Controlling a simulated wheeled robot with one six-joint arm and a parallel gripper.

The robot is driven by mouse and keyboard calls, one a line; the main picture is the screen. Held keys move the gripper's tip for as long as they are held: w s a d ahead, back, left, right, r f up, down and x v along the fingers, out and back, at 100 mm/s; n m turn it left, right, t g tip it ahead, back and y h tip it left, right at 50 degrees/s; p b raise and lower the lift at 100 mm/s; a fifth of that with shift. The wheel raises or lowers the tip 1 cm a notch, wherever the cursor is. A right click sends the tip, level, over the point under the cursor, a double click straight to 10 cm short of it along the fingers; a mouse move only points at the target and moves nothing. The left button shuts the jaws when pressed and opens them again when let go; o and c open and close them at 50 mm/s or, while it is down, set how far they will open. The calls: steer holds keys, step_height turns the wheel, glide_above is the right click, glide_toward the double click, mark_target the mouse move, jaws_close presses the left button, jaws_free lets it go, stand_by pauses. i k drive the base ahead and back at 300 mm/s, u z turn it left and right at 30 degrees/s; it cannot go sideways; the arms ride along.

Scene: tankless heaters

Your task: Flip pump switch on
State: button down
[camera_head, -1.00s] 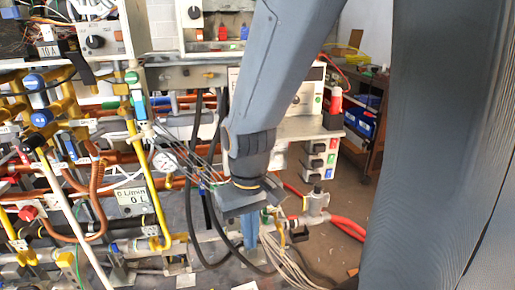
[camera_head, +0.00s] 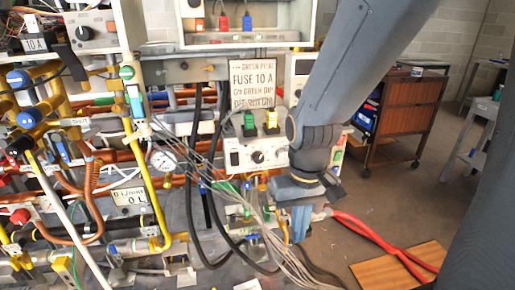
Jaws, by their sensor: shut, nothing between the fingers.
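My gripper (camera_head: 299,228) points downward, with its fingers shut and empty, right of the pipework. A white control box (camera_head: 258,157) with a black knob and green and yellow plugs on top is just left of my wrist. Another box with a dark knob (camera_head: 83,33) stands at the upper left. I cannot tell which control is the pump switch, as none has a readable pump label. My arm hides what is behind it, including part of the panel right of the white box. The gripper appears apart from both knobs.
Copper and yellow pipes, valves and a pressure gauge (camera_head: 164,160) fill the left. Black hoses and grey cables hang near my gripper. Red hoses (camera_head: 375,240) and a wooden board (camera_head: 398,268) lie on the floor. A brown cart (camera_head: 407,115) stands behind, with open floor around it.

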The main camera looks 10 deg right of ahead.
mark_target(234, 159)
steer(key=z, duration=1)
steer(key=k, duration=0.65)
steer(key=u, duration=1)
steer(key=i, duration=0.5)
